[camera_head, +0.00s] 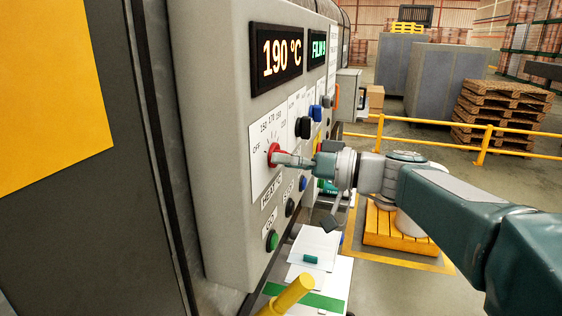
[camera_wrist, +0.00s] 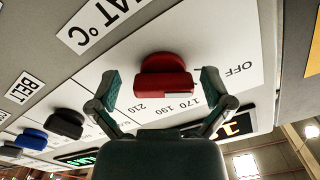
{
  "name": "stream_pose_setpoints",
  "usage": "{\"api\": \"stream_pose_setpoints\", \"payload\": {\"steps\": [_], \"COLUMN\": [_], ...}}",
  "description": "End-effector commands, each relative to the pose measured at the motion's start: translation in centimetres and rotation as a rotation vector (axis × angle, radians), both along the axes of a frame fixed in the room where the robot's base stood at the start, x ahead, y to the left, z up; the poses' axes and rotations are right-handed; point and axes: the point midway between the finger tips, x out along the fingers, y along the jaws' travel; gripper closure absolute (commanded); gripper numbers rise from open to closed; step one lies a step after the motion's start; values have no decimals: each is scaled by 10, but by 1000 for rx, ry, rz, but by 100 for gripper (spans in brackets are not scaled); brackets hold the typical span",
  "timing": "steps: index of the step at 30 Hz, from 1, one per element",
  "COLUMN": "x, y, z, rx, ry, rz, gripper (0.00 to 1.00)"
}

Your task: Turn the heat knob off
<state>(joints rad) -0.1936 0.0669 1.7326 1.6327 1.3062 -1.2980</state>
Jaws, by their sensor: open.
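The red heat knob (camera_head: 273,154) sits on a white dial plate marked OFF, 150, 170, 190 and more, on the grey control panel (camera_head: 221,134). The display (camera_head: 277,57) above reads 190 °C. In the wrist view the red knob (camera_wrist: 164,77) lies between my two fingers, upside down with its dial. My gripper (camera_head: 284,159) reaches the knob from the right. Its fingers (camera_wrist: 161,90) are open, with a visible gap on each side of the knob. Which mark the knob points to is hard to tell.
Black and blue knobs (camera_head: 303,127) and a green button (camera_head: 272,241) are close by on the panel. A shelf with papers (camera_head: 315,243) lies below. A yellow post (camera_head: 290,294) stands in front. Yellow railing (camera_head: 487,140) and pallets (camera_head: 500,112) are behind.

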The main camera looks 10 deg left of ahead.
Motion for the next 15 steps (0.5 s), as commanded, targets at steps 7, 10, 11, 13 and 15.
{"api": "stream_pose_setpoints", "payload": {"steps": [7,10,11,13,15], "x": [-2,-3,-4,-5,-6], "y": [-44,-65,-72,-85,-96], "z": [0,-1,-1,-1,-2], "rx": [0,-2,-1,-1,-2], "ry": [0,1,1,2,2], "rz": [-6,-7,-6,-5,-4], "gripper": [0,0,0,0,0]}}
